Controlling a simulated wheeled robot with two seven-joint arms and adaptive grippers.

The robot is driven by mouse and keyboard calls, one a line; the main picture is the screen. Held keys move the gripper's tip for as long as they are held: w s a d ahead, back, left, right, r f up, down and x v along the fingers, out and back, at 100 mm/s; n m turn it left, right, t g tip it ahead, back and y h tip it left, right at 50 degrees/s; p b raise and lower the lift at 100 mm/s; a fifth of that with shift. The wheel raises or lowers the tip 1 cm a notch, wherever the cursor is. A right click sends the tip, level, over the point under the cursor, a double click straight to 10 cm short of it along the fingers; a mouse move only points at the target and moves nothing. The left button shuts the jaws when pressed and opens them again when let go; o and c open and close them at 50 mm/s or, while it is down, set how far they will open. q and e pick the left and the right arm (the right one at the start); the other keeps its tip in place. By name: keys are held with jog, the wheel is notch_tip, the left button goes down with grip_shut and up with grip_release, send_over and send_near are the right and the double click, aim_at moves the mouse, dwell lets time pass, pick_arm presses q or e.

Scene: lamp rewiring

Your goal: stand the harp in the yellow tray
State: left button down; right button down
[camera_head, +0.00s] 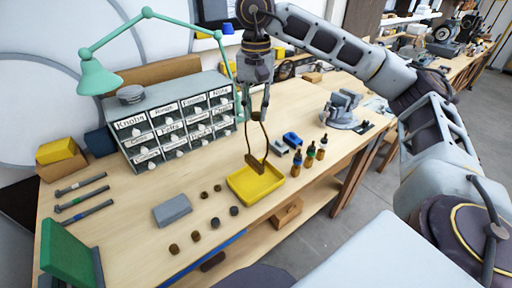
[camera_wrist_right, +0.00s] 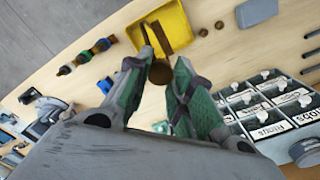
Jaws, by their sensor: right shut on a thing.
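The harp (camera_head: 255,163) is a thin brown wire loop with a darker bar at its lower end. My right gripper (camera_head: 255,112) points down and is shut on the upper part of the harp, which hangs roughly upright. The yellow tray (camera_head: 262,193) is on the bench below. The harp's lower bar overlaps the tray's back edge in the head view; I cannot tell whether it touches. In the right wrist view the harp (camera_wrist_right: 163,38) shows beyond the fingers (camera_wrist_right: 162,88), against the yellow tray (camera_wrist_right: 178,20). My left gripper is out of view.
Small bottles (camera_head: 310,155) and a blue block (camera_head: 292,140) stand right of the tray. A grey block (camera_head: 172,211) and several dark knobs (camera_head: 204,195) lie to its left. A labelled drawer cabinet (camera_head: 175,115) and a green lamp (camera_head: 100,76) are behind. A vise (camera_head: 342,110) is at right.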

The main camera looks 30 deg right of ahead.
notch_tip(320, 180, down, 4)
jog(key=shift+f, duration=0.2)
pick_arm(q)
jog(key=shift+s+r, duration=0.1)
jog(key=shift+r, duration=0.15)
pick_arm(e)
jog(key=shift+f, duration=0.1)
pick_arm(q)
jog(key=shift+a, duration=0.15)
pick_arm(e)
jog(key=shift+f, duration=0.15)
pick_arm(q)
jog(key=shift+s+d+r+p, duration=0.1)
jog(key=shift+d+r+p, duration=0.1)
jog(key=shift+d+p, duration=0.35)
pick_arm(e)
notch_tip(320, 180, down, 4)
jog(key=shift+r, duration=0.25)
